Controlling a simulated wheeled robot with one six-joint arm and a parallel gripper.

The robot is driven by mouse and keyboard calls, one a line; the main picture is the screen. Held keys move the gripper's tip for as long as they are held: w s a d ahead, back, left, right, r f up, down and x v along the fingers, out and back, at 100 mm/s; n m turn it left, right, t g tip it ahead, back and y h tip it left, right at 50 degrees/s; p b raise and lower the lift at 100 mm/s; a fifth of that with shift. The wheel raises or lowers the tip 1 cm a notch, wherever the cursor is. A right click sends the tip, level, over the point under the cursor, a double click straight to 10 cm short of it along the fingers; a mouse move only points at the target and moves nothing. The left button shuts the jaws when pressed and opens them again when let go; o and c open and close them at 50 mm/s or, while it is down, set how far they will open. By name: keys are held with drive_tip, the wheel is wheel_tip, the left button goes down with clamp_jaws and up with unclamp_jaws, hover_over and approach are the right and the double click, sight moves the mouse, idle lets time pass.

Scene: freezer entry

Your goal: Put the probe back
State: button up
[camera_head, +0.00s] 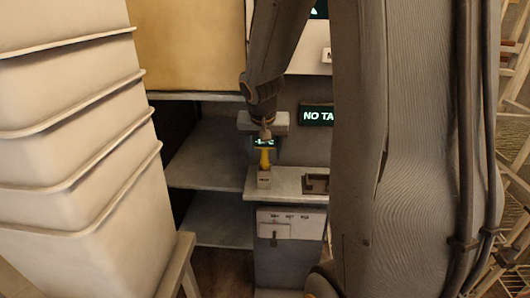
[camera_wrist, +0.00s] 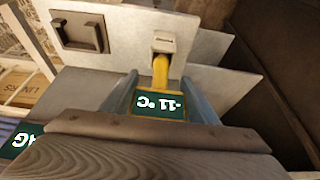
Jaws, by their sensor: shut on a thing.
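The probe (camera_head: 265,157) is yellow with a dark display. My gripper (camera_wrist: 160,100) is shut on the probe, one finger on each side of the display. In the head view my gripper (camera_head: 265,141) is above a small pale holder (camera_head: 264,181) at the left end of a light shelf. The probe's lower end meets the holder (camera_wrist: 164,42) in the picture. Its tip is hidden, so I cannot tell how deep it sits.
The light shelf (camera_head: 285,190) also carries a dark square recess (camera_head: 316,184). Stacked white crates (camera_head: 75,130) stand at the left. Grey shelves (camera_head: 210,155) lie behind. A labelled box (camera_head: 290,224) hangs below.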

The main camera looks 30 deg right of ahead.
drive_tip(key=o, duration=1.5)
drive_tip(key=shift+s+a+f, duration=0.1)
drive_tip(key=shift+s+f, duration=0.2)
drive_tip(key=shift+f, duration=0.2)
drive_tip(key=o, duration=0.3)
drive_tip(key=shift+w, duration=0.15)
drive_tip(key=shift+r, duration=0.15)
drive_tip(key=shift+r, duration=0.45)
drive_tip(key=b+v, duration=0.1)
drive_tip(key=v, duration=1)
drive_tip(key=s+a+f+n+g+y, duration=0.1)
drive_tip(key=s+a+f+n, duration=0.2)
drive_tip(key=s+a+f, duration=0.2)
drive_tip(key=s+a+f+n+g+y, duration=0.1)
drive_tip(key=s+a+f+n, duration=0.2)
drive_tip(key=s+a+f, duration=0.3)
wheel_tip(320, 180, down, 5)
drive_tip(key=shift+s+a+r+n+y, duration=0.1)
drive_tip(key=shift+s+a+n+y, duration=0.2)
drive_tip(key=shift+a, duration=0.55)
drive_tip(key=shift+w, duration=0.1)
